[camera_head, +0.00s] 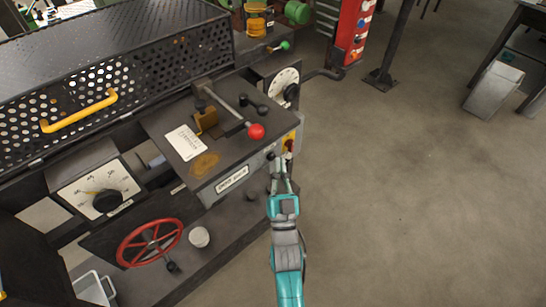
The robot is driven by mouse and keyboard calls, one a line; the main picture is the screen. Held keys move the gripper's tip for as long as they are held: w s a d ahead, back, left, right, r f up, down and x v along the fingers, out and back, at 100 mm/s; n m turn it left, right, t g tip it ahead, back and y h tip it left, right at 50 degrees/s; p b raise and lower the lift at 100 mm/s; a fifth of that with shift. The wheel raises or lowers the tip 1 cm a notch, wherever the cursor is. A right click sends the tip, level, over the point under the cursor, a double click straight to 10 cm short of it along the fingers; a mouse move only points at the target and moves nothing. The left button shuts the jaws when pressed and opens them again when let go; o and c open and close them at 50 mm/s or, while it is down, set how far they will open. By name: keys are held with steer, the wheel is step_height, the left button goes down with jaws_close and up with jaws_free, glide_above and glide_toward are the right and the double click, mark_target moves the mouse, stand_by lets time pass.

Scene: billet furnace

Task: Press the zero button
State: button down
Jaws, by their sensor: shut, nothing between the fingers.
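A small control station (290,137) with a yellow face and a red part sits on the right end of the grey machine. No label marking a zero button can be read. My gripper (285,158) is shut and empty. It reaches up from the bottom of the view, with its fingertips at or just below the yellow station. I cannot tell whether they touch it. The fingers hide the lower part of the station. A small dark knob (271,156) shows on the machine's front, just left of the fingers.
A red ball-ended lever (256,131) stands on the machine top left of my gripper. A red handwheel (149,243), a dial (97,194) and a perforated guard (110,82) with a yellow handle (79,111) lie further left. The floor (410,190) to the right is clear.

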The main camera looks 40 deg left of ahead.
steer(key=shift+d, duration=0.4)
steer(key=shift+s+d, duration=0.15)
steer(key=shift+d, duration=1.1)
steer(key=shift+s+d, duration=0.1)
steer(key=shift+d, duration=1.15)
steer(key=shift+d+f, duration=0.1)
steer(key=s+d+f+m+t+h, duration=0.1)
steer(key=s+d+f+h, duration=0.2)
steer(key=d, duration=0.6)
steer(key=s+d+f+m+h, duration=0.1)
steer(key=s+d+f+h, duration=0.25)
steer(key=d, duration=0.45)
steer(key=s+d+f+m+t+h, duration=0.1)
steer(key=s+d+f+h, duration=0.15)
steer(key=d, duration=0.65)
steer(key=s+d+r+m+g+h, duration=0.1)
steer(key=s+d+h, duration=0.3)
steer(key=s+d, duration=0.4)
steer(key=s+d+r+m+g+h, duration=0.2)
steer(key=s+d, duration=0.6)
steer(key=s, duration=0.4)
steer(key=shift+s+d+r+m+h, duration=0.25)
steer(key=shift+s+r+m+h, duration=0.25)
steer(key=shift+h, duration=0.8)
